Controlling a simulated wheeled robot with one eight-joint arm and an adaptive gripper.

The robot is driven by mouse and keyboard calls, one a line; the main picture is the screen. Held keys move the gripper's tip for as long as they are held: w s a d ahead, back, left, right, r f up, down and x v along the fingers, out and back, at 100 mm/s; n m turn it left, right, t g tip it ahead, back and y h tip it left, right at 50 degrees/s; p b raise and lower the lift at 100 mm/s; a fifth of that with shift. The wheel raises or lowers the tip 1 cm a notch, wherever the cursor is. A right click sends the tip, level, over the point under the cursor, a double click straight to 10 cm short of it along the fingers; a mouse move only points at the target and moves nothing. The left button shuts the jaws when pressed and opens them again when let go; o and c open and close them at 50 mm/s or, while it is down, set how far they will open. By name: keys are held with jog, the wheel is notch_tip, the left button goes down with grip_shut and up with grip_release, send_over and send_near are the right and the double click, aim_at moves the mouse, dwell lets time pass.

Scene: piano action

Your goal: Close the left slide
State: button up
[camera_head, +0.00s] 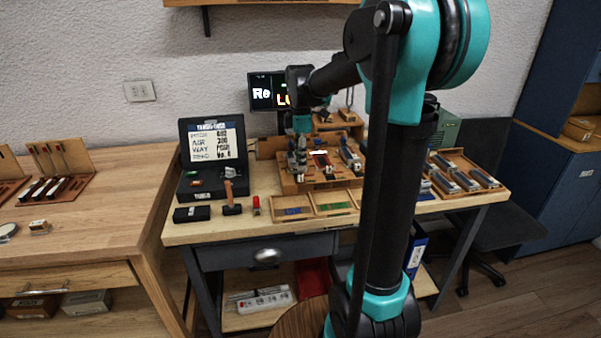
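A wooden fixture (318,180) stands on the workbench, bearing several small metal and dark mechanisms. A grey metal part (292,171) at its left side, which may be the left slide, is partly covered by my gripper. A similar grey part (350,156) stands at its right side. My gripper (299,152) points down at the left part of the fixture, at or just above the grey part. Its fingers are too small and blend with the part, so I cannot tell whether they are open or touching it. The slide's position is also too small to tell.
A black case (211,155) with a labelled lid stands left of the fixture. A hammer-like tool (230,198), a red item (256,206) and shallow trays (333,202) lie in front. A monitor (268,92) stands behind. My arm hides part of the bench's right side.

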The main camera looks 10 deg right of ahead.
aim_at(301, 175)
jog(key=shift+f, duration=2.65)
jog(key=shift+c, duration=0.3)
grip_shut()
